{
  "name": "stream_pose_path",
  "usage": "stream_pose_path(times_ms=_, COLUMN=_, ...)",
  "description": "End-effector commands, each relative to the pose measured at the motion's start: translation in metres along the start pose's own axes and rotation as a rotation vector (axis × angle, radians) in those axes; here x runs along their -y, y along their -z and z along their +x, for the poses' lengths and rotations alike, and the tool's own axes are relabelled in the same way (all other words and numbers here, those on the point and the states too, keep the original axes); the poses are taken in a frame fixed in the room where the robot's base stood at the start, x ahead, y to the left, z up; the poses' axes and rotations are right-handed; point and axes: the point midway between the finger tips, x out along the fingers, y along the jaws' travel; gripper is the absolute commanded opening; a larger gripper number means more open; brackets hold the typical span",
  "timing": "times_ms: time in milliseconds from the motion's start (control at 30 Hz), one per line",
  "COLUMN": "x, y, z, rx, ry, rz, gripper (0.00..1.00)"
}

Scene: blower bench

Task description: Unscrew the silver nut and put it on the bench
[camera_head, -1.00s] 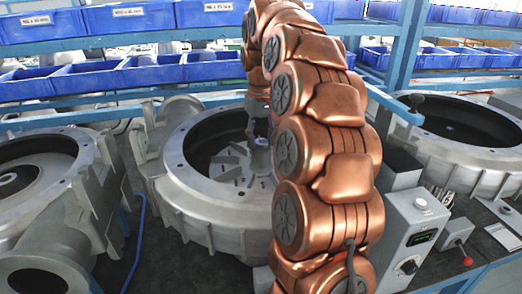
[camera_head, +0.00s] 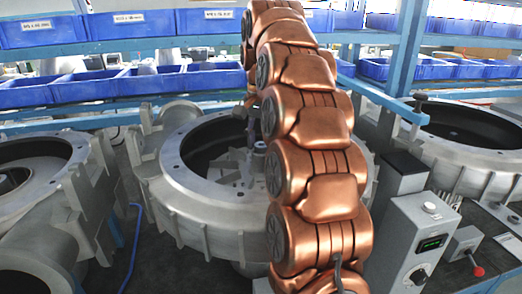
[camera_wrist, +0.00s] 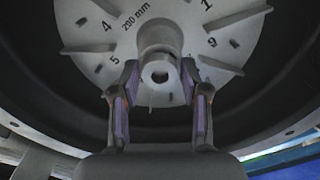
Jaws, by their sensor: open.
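The silver nut (camera_wrist: 149,76) shows in the wrist view as a pale ring with a dark hole, at the end of the round hub (camera_wrist: 160,38) in the middle of the bladed impeller disc (camera_wrist: 100,28). My gripper (camera_wrist: 160,80) is open, with one finger on each side of the nut as seen in this view. I cannot tell how far the fingertips are from it in depth. In the head view the hub (camera_head: 260,148) stands inside the grey blower casing (camera_head: 185,190). My arm covers the right part of the casing, and most of my gripper is hard to make out.
More casings stand at the left (camera_head: 50,210) and right (camera_head: 475,150). A control box (camera_head: 420,235) and a red-knobbed lever (camera_head: 466,245) sit on the right of the bench. Blue bins (camera_head: 110,82) on a shelf frame line the back. Dark bench (camera_head: 160,270) shows in front of the casing.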

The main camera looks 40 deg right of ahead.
Motion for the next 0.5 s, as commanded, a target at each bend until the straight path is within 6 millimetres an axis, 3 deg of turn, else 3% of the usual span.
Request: stream_pose_path(times_ms=500, x=-0.0004, y=0.0001, z=0.0002, rx=0.001, ry=0.000, rz=0.518, gripper=0.45)
